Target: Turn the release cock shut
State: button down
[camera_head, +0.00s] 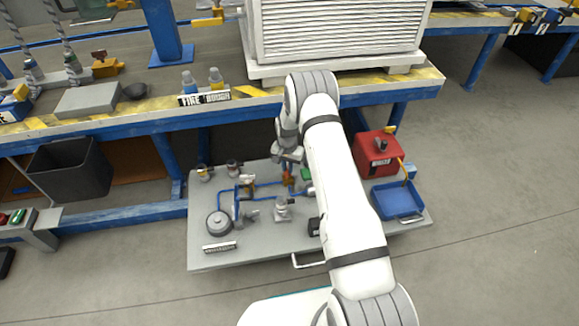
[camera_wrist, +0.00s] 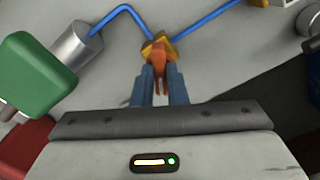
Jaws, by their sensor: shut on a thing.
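The release cock (camera_wrist: 158,46) has a brass-coloured body and an orange handle, and sits in a blue pipe line, as the wrist view shows. My gripper (camera_wrist: 160,76) has its two blue-grey fingers closed on either side of the orange handle, which points down the picture between them. Part of the handle is hidden by the fingers. In the head view, my gripper (camera_head: 289,157) reaches down at the back of the grey panel (camera_head: 210,258), and a bit of orange (camera_head: 288,180) shows just below it. I cannot tell the handle's exact angle to the pipe.
A green block (camera_wrist: 35,75) and a grey cylinder (camera_wrist: 75,44) stand close on the left in the wrist view. Other fittings (camera_head: 282,209) stand on the panel. A red box (camera_head: 378,153) and blue tray (camera_head: 396,200) lie right of my arm. A bench (camera_head: 140,122) runs behind.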

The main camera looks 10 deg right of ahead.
jog(key=m, duration=0.6)
jog(key=shift+d, duration=0.1)
jog(key=m, duration=0.5)
jog(key=shift+m, duration=0.4)
jog(key=c, duration=1.4)
grip_release()
jog(key=shift+c, duration=0.2)
notch_tip(320, 180, up, 8)
jog(key=p, duration=0.2)
jog(key=shift+f+p, duration=0.1)
jog(key=shift+p, duration=0.25)
